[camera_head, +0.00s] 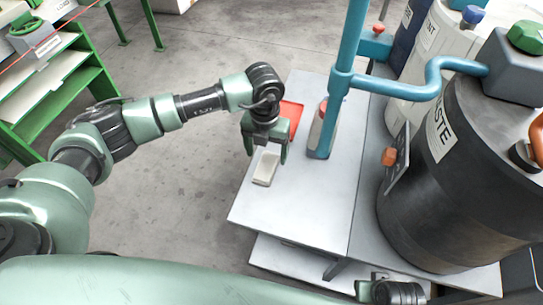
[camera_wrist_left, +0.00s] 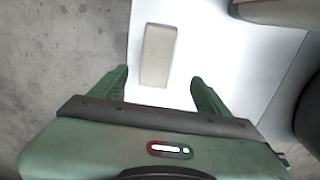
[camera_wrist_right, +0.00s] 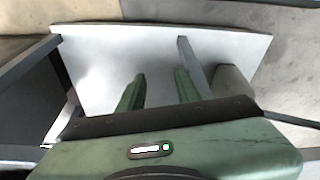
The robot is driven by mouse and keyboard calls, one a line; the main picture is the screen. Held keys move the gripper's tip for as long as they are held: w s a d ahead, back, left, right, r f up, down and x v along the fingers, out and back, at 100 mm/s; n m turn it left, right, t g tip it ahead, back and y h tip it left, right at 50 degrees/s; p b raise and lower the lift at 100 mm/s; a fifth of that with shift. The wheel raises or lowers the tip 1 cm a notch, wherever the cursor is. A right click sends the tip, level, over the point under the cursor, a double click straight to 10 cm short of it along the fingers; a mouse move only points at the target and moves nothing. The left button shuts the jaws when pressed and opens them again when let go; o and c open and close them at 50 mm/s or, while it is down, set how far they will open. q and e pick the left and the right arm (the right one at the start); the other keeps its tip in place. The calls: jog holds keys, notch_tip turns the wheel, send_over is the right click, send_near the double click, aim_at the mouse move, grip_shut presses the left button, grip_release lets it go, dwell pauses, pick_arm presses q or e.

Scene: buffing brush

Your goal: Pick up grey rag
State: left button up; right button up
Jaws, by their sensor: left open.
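The grey rag (camera_head: 265,169) looks like a pale, flat rectangular piece lying near the left edge of the light grey table top (camera_head: 312,205). It also shows in the left wrist view (camera_wrist_left: 158,55), just beyond the fingertips. My left gripper (camera_head: 267,152) is open and empty, pointing down close to the rag; in the left wrist view its fingers (camera_wrist_left: 160,77) are wider apart than the rag. I cannot tell its exact height above the table. My right gripper (camera_wrist_right: 160,74) has its fingers apart with nothing between them, over a pale surface.
A red item (camera_head: 291,112) lies behind the left gripper, and a bottle (camera_head: 318,125) stands beside a blue post (camera_head: 335,85). A large black waste drum (camera_head: 455,180) fills the right. A green shelf (camera_head: 60,85) stands at the far left. Floor between is clear.

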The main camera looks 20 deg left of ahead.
aim_at(266, 166)
pick_arm(q)
jog(key=shift+w+a+f, duration=0.15)
jog(key=shift+w, duration=0.15)
jog(key=shift+f, duration=0.35)
notch_tip(266, 166, down, 6)
jog(key=shift+a+r+b, duration=0.1)
jog(key=shift+r+b, duration=0.1)
jog(key=shift+b, duration=0.45)
jog(key=shift+f, duration=0.5)
jog(key=c, duration=1.5)
jog(key=shift+o, duration=0.2)
pick_arm(e)
jog(key=r, duration=0.5)
jog(key=shift+w+d+r, duration=0.1)
jog(key=shift+w, duration=0.1)
pick_arm(q)
jog(key=shift+r, duration=0.15)
